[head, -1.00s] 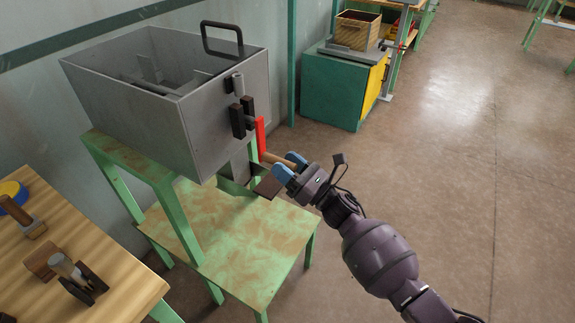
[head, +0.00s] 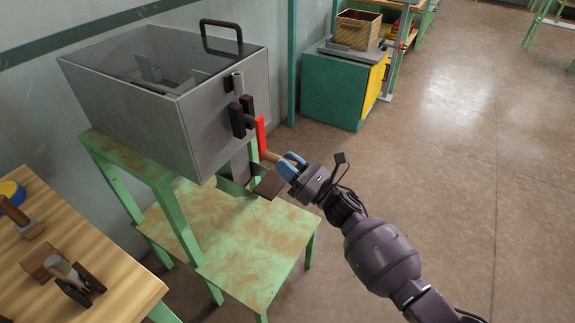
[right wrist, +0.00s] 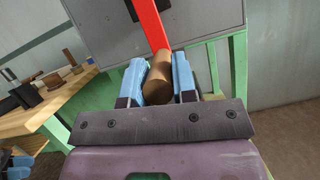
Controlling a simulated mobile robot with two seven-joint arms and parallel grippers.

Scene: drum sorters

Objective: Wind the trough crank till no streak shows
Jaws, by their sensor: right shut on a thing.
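The trough (head: 140,105) is a grey metal box with a dark clear lid and a black handle on top, standing on a green frame. Its crank has a red arm (head: 261,134) hanging down from a dark hub on the box's right end, with a wooden grip at its lower end. My right gripper (head: 283,164) is shut on that wooden grip. In the right wrist view the blue fingers stand on both sides of the wooden grip (right wrist: 158,82). The trough's inside is dim, and I cannot tell whether a streak shows.
A green, worn lower shelf (head: 235,245) lies under the trough, with a small brown plate (head: 269,184) near the crank. A wooden bench (head: 80,255) with tools is at lower left. A green cabinet (head: 332,88) stands behind. The floor at right is open.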

